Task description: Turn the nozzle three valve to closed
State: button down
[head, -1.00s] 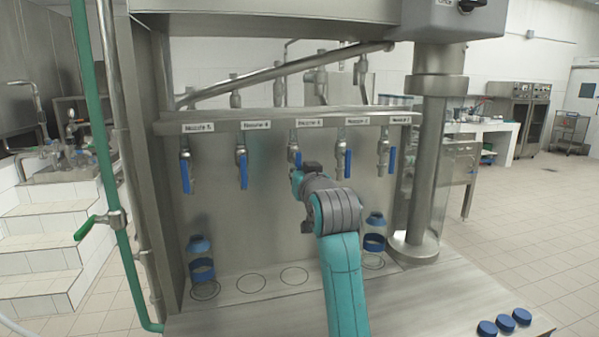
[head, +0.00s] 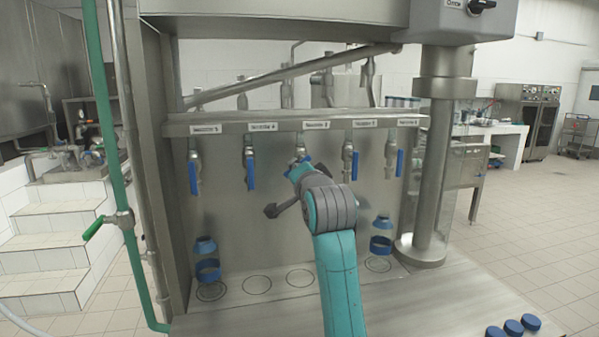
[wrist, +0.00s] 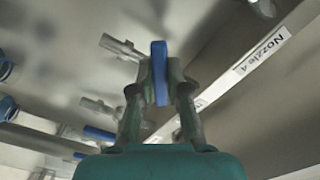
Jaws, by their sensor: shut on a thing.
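The nozzle three valve (head: 300,150) is the middle one of the row, under its label. Its blue handle (wrist: 159,73) stands between my fingertips in the wrist view. My gripper (wrist: 160,85) is shut on this handle, with one finger on each side. In the head view my gripper (head: 302,166) is at the valve and mostly hidden by my own wrist, so little of the handle shows there. The metal valve stem (wrist: 120,46) runs to the left of the handle in the wrist view.
Neighbouring valves with hanging blue handles flank it: nozzle 4 (head: 250,168) on the left and nozzle 2 (head: 350,160) on the right. Blue caps (head: 513,327) lie at the front right.

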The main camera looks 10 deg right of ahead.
jog(key=shift+a+r+m, duration=0.1)
jog(key=shift+r+m, duration=0.15)
jog(key=shift+m, duration=0.9)
jog(key=shift+a+r+m, duration=0.1)
jog(key=shift+r+m, duration=0.1)
jog(key=shift+m, duration=1)
jog(key=shift+a+r+m, duration=0.1)
jog(key=shift+r+m, duration=0.15)
jog(key=shift+m, duration=0.9)
jog(key=c, duration=1.1)
grip_release()
jog(key=shift+c, duration=0.2)
jog(key=s, duration=1.2)
